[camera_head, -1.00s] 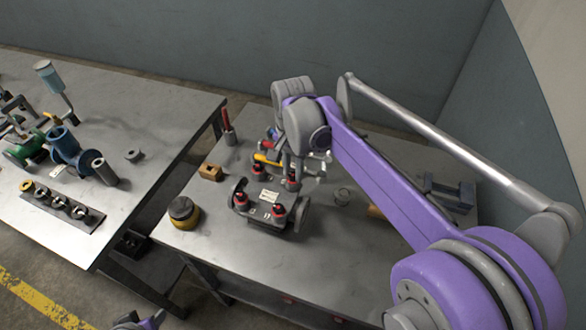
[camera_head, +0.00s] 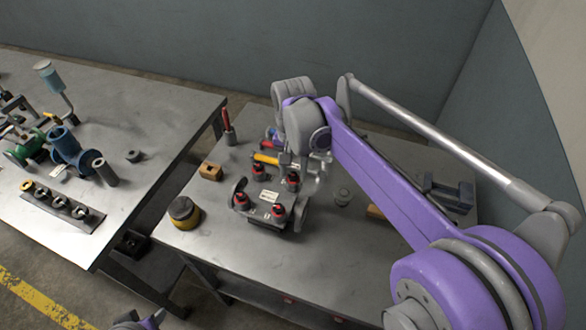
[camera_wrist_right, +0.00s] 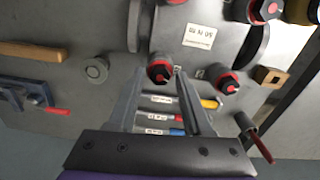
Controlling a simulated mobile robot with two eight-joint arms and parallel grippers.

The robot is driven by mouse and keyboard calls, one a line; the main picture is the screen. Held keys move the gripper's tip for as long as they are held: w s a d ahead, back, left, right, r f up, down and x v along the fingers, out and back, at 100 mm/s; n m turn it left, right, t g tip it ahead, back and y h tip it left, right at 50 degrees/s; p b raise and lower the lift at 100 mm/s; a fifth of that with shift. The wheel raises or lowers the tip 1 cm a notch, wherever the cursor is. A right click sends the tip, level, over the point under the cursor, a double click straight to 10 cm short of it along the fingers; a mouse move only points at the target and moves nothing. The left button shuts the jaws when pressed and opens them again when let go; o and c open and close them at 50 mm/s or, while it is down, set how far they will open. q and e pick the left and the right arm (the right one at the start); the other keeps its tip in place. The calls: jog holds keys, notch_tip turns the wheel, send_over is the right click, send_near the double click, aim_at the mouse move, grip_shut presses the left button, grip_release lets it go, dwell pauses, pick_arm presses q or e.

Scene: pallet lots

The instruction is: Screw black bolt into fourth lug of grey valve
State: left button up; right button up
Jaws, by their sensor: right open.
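The grey valve (camera_head: 262,212) lies on the near table, a label on its body; it also shows in the right wrist view (camera_wrist_right: 205,52). Black bolts with red collars stand upright at its corners, such as the front one (camera_head: 278,211) and the back right one (camera_head: 293,182). My right gripper (camera_head: 297,168) is open just above and behind the back right bolt. In the right wrist view a bolt (camera_wrist_right: 160,68) shows between the fingertips (camera_wrist_right: 160,75), with gaps at its sides. How deep the bolts sit is hidden. My left gripper is not visible.
Yellow and blue handled tools (camera_head: 265,159) lie behind the valve. A wooden block (camera_head: 210,171), a black-yellow round pot (camera_head: 184,211) and a red-handled tool (camera_head: 228,128) stand to the left. A grey round part (camera_head: 343,197) and a blue-grey vise (camera_head: 447,192) are on the right.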

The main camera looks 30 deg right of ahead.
jog(key=n, duration=0.4)
jog(key=shift+n, duration=0.4)
jog(key=n, duration=0.4)
jog(key=shift+n, duration=0.3)
jog(key=n, duration=0.4)
jog(key=shift+n, duration=0.3)
jog(key=n, duration=0.5)
jog(key=shift+n, duration=0.4)
grip_shut()
